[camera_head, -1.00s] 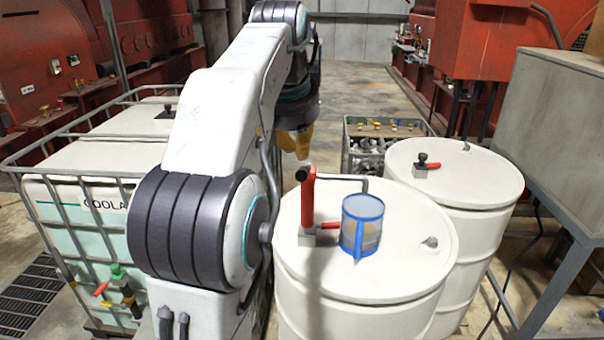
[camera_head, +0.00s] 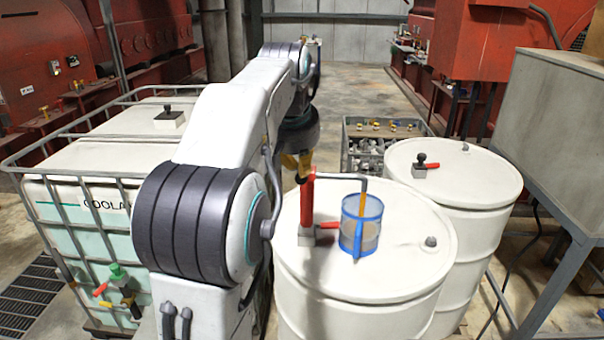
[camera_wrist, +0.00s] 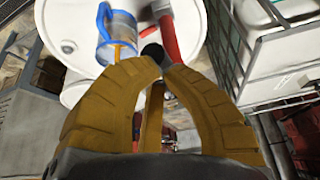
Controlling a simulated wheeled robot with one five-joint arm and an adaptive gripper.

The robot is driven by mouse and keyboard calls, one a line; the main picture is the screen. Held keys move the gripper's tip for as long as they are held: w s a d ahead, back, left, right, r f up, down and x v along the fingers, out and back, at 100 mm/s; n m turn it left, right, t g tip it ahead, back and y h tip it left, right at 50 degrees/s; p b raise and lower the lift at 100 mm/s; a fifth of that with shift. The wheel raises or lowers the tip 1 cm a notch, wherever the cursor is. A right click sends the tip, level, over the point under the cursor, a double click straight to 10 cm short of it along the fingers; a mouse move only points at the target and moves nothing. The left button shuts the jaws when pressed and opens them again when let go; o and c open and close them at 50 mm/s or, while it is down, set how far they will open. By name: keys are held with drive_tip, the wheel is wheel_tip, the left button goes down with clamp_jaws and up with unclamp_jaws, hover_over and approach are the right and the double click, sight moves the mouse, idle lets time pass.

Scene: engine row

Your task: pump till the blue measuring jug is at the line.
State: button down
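The blue-rimmed, see-through measuring jug (camera_head: 350,240) stands on the near white drum, under the spout of the red pump (camera_head: 307,205). An amber stream (camera_head: 364,205) runs from the spout into the jug. The jug's lower part looks tan-grey; I cannot make out a line or exact level. The jug (camera_wrist: 103,35) and stream also show in the wrist view. My gripper (camera_head: 301,176) is at the pump's black handle end. In the wrist view my gripper (camera_wrist: 160,66) has its fingertips together against the black knob (camera_wrist: 152,52), hiding part of it.
The near drum (camera_head: 350,285) has a small cap at its right. A second drum (camera_head: 455,190) stands behind right. A caged coolant tank (camera_head: 85,230) is at the left. A crate (camera_head: 350,160) and open floor lie beyond; a grey cabinet (camera_head: 550,140) stands right.

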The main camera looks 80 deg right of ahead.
drive_tip(key=shift+d+f, duration=0.35)
drive_tip(key=shift+f, duration=0.3)
wheel_tip(320, 180, down, 4)
drive_tip(key=b, duration=0.3)
drive_tip(key=shift+f+b, duration=0.2)
drive_tip(key=shift+b, duration=0.15)
drive_tip(key=shift+a, duration=0.1)
drive_tip(key=a, duration=0.1)
drive_tip(key=a+r, duration=0.1)
drive_tip(key=shift+a, duration=0.4)
drive_tip(key=shift+r, duration=0.1)
